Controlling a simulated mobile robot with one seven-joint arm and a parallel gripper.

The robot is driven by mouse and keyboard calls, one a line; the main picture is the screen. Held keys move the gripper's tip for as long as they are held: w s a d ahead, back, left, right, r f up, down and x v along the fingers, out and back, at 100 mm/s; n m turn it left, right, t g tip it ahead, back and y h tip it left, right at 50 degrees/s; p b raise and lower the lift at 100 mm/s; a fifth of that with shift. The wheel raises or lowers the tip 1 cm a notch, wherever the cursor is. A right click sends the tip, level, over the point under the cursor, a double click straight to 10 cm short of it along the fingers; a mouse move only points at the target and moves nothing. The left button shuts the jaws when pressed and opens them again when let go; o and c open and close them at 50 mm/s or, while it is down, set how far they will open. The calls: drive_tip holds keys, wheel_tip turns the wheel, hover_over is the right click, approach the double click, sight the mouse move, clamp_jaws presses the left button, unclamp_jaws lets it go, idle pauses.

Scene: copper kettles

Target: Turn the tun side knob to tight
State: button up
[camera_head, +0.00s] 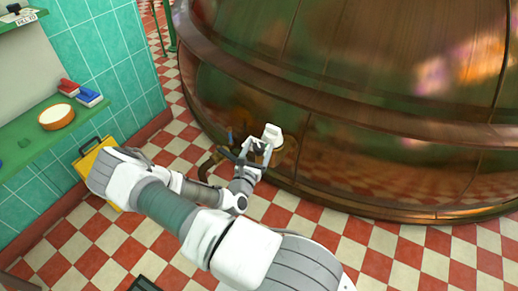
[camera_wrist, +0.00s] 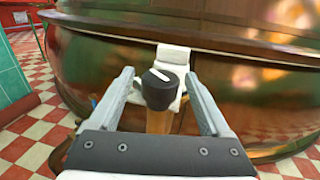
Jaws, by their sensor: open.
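The large copper tun (camera_head: 350,110) fills the right and back of the head view. Its side knob (camera_wrist: 159,88) is black with a white mark across its top and shows in the middle of the wrist view. A brass-coloured stem (camera_wrist: 159,122) is below the knob. A white plate (camera_wrist: 172,56) stands behind the knob; its lettering cannot be read. My gripper (camera_wrist: 160,90) is open, with one finger on each side of the knob and visible gaps between. In the head view my gripper (camera_head: 257,149) is at the tun's lower side and partly hides the knob.
The red and white checked floor (camera_head: 90,245) is mostly clear.

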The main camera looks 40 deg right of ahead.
clamp_jaws()
idle(0.3)
drive_tip(key=shift+g, duration=0.3)
drive_tip(key=m+g+h, duration=0.1)
drive_tip(key=m+g, duration=0.1)
drive_tip(key=g, duration=0.1)
drive_tip(key=m+g+h+b, duration=0.1)
drive_tip(key=m+g, duration=0.1)
drive_tip(key=g, duration=0.1)
drive_tip(key=shift+w+f+m+h, duration=0.1)
drive_tip(key=shift+f+m+h, duration=0.1)
drive_tip(key=shift+m+h, duration=0.2)
drive_tip(key=shift+r+m+g+b, duration=0.1)
drive_tip(key=shift+m+g+b, duration=0.25)
drive_tip(key=shift+m+g, duration=1.3)
drive_tip(key=shift+m+g+b, duration=0.3)
drive_tip(key=shift+m+g, duration=0.55)
drive_tip(key=shift+g, duration=1.6)
drive_tip(key=shift+y, duration=0.3)
unclamp_jaws()
